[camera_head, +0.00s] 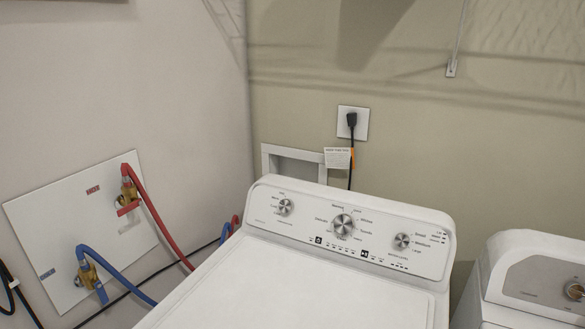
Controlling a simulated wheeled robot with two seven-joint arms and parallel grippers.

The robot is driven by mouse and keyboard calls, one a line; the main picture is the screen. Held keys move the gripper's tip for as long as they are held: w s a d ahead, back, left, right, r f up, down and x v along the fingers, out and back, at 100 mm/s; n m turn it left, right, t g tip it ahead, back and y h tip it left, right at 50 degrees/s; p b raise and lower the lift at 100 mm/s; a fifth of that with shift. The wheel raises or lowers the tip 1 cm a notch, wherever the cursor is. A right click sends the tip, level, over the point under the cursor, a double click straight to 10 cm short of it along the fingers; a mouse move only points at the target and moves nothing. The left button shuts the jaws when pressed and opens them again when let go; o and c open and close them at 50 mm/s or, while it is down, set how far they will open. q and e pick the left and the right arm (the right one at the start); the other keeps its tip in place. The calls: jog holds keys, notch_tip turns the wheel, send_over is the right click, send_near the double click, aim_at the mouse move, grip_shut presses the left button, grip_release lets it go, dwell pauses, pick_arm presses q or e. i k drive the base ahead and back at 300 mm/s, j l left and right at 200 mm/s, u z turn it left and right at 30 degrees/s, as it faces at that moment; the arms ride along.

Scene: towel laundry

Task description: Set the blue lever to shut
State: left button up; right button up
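A blue lever (101,291) sits on a brass valve (86,273) low on the white wall panel (55,215) at the left. The lever points down and slightly right, away from the valve body. A blue hose (115,268) loops from the top of this valve down to the right. A red lever (128,209) on the upper brass valve lies roughly sideways, unlike the blue one. Neither of my grippers is in view.
A white washer (300,290) with a dial console fills the lower middle. A second machine (535,275) stands at the right. A red hose (155,215) and black cables run between panel and washer.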

aim_at(99, 287)
jog(key=k+u, duration=0.1)
jog(key=u, duration=0.75)
jog(key=k+j+u, duration=0.1)
jog(key=u, duration=0.3)
